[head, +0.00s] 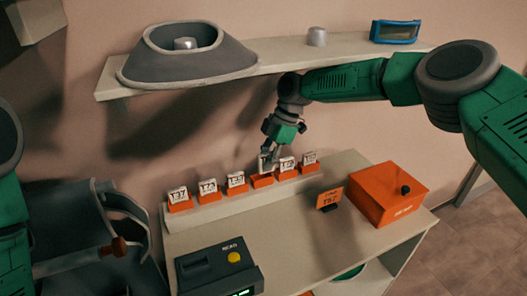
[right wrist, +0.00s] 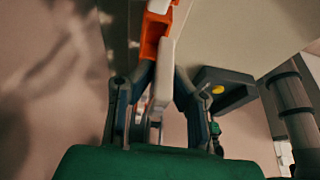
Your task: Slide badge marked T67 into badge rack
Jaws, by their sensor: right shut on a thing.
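The badge rack (head: 228,204) is a pale bar with a row of orange slots on the back of the desk. Several white badges, with markings too small to read surely, stand in its slots. My right gripper (head: 270,158) is over an orange slot (head: 262,181) right of the middle. In the right wrist view the gripper (right wrist: 160,68) is shut on a thin white badge (right wrist: 162,82), seen edge-on, with orange (right wrist: 154,32) just beyond it. The badge's marking is hidden, and I cannot tell how deep it sits in the slot. My left gripper is out of view.
A dark device (head: 215,268) with a yellow button is at front left. A shelf (head: 280,66) hangs above, with a grey collar-shaped thing (head: 190,65).

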